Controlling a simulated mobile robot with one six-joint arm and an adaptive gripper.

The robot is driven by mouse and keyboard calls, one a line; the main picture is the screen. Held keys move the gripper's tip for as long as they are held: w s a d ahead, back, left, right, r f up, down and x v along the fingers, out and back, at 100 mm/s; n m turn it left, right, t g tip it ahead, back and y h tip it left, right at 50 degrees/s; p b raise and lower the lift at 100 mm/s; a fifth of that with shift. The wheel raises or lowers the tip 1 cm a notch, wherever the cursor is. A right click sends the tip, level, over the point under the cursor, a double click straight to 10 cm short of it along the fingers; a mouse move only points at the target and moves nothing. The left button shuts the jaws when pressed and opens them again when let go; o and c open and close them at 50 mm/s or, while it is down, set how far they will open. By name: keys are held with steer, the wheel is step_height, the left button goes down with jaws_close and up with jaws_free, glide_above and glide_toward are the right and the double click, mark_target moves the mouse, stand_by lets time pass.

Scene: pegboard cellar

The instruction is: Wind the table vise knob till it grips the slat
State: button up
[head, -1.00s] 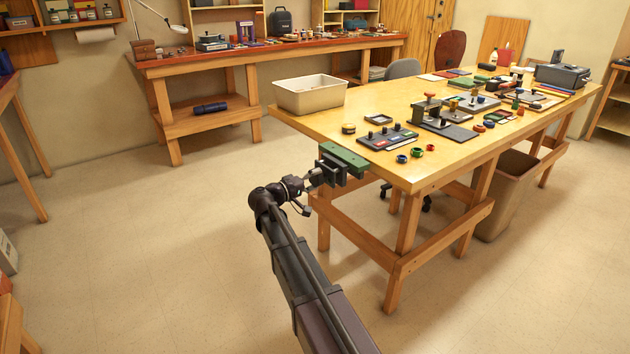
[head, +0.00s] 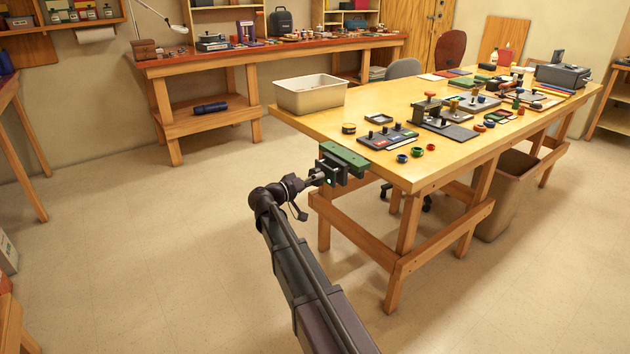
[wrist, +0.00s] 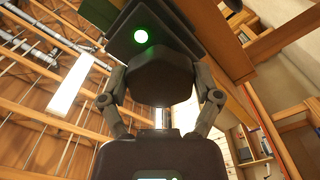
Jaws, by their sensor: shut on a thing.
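The table vise (head: 334,164) is fixed at the near left corner of the wooden table, with dark jaws below a green bar (head: 345,154). I cannot tell whether that bar is the slat or part of the vise. My gripper (head: 314,180) reaches the vise from the left, at the knob. In the wrist view my gripper (wrist: 160,97) has a finger on each side of the dark knob (wrist: 160,76) and is shut on it. The slat's contact with the jaws is hidden.
The table (head: 385,172) carries a cream bin (head: 310,96), a dark peg plate (head: 388,137), several small coloured rings and other fixtures. A waste bin (head: 506,200) stands under it. The floor left of my arm is clear.

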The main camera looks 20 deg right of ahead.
steer(key=o, duration=0.9)
steer(key=shift+d, duration=0.1)
steer(key=shift+o, duration=0.2)
steer(key=shift+a, duration=0.2)
steer(key=v, duration=1.1)
steer(key=shift+s+a, duration=0.15)
steer(key=shift+a, duration=0.2)
